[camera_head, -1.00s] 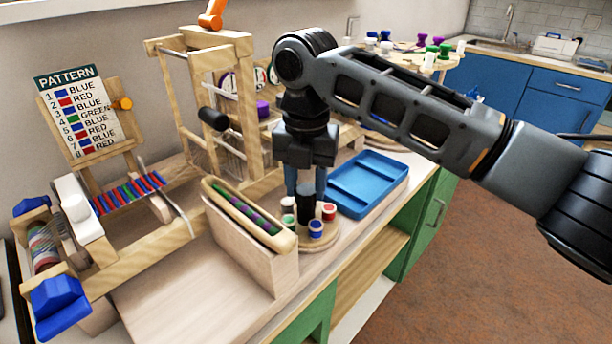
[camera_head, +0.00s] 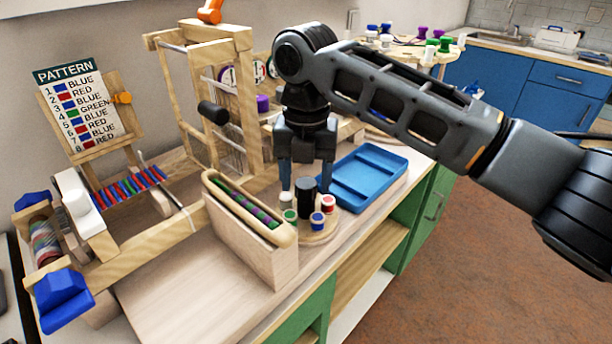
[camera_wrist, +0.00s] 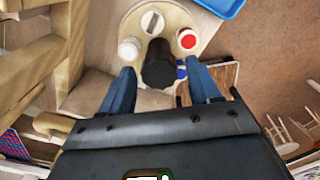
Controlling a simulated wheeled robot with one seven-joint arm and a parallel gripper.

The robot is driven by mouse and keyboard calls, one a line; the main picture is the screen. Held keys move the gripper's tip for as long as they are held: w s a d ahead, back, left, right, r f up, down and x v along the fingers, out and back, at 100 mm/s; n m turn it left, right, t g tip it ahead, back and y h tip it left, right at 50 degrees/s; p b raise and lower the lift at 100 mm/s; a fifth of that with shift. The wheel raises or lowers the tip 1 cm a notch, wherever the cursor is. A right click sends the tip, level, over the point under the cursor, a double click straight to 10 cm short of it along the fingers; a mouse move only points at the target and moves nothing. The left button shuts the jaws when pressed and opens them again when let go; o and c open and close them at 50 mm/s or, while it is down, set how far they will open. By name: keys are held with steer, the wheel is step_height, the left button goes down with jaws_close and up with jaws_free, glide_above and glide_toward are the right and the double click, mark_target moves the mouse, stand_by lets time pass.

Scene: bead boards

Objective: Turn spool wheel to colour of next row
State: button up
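The spool wheel (camera_head: 318,238) is a round wooden disc with a black upright knob (camera_head: 306,198) in its middle. It carries a green spool (camera_head: 290,216), a blue spool (camera_head: 316,219), a red spool (camera_head: 328,204) and a white spool (camera_wrist: 130,48). My gripper (camera_head: 306,182) is open above the wheel, its blue fingers on either side of the knob with gaps. The wrist view shows the knob (camera_wrist: 158,66) between and beyond the fingertips. The pattern card (camera_head: 76,108) lists blue, red, blue, green, blue, red, blue, red.
A wooden holder (camera_head: 250,250) with a bead-filled trough stands left of the wheel. A blue tray (camera_head: 368,180) lies to its right. The bead loom (camera_head: 150,232) with woven rows is at left, and a tall wooden frame (camera_head: 240,100) stands behind.

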steer(key=shift+o, duration=0.4)
steer(key=shift+r, duration=3.9)
